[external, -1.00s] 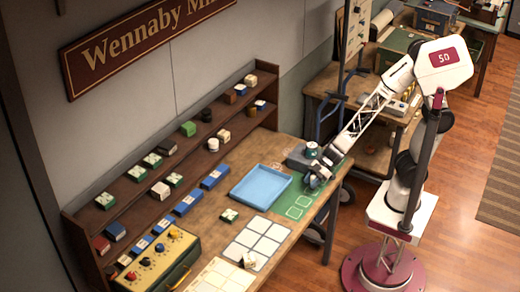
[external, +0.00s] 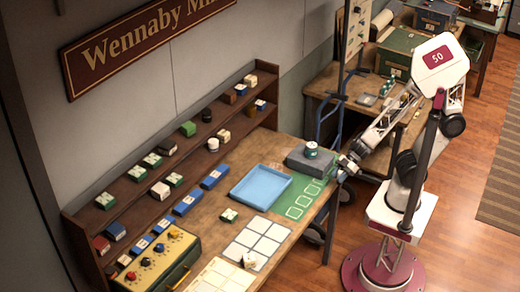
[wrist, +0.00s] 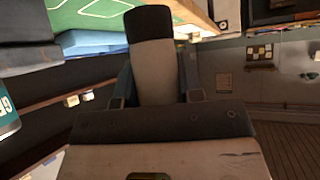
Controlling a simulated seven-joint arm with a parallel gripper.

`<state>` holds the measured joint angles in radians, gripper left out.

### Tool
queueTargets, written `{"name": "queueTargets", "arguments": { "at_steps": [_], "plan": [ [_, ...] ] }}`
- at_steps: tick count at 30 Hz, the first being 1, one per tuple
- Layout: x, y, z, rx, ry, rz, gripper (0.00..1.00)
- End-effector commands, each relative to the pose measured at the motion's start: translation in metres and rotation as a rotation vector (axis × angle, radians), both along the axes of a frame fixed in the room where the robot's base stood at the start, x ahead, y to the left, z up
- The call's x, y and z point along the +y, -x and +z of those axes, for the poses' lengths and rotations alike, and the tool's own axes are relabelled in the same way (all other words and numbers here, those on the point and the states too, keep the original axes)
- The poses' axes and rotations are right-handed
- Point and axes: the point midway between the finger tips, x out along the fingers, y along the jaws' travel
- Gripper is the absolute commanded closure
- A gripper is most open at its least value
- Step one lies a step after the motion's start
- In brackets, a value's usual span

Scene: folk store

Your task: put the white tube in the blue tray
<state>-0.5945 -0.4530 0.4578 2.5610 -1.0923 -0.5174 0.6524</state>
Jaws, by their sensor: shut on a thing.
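The white tube (wrist: 155,72), off-white with a dark cap end, is held between the two fingers of my gripper (wrist: 158,80) in the wrist view. In the external view my gripper (external: 346,167) is at the right edge of the workbench, beside the green mat; the tube is too small to make out there. The blue tray (external: 262,187) lies flat and empty on the workbench, to the left of my gripper. A light blue patch that looks like the tray (wrist: 95,43) shows at upper left in the wrist view.
A grey box (external: 310,161) with a white-and-green can (external: 311,148) on it stands between the tray and my gripper, towards the back. The green mat (external: 312,183) with white outlines is bare. A wooden shelf (external: 190,145) with small boxes runs along the wall.

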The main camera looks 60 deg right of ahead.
Motion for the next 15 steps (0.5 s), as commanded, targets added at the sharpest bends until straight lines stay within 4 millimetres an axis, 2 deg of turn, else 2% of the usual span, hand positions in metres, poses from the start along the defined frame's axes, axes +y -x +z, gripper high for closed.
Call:
{"name": "queueTargets", "arguments": {
  "at_steps": [15],
  "plan": [
    [-0.013, 0.014, 0.002, -0.001, 0.0, 0.001, 0.78]
  ]
}}
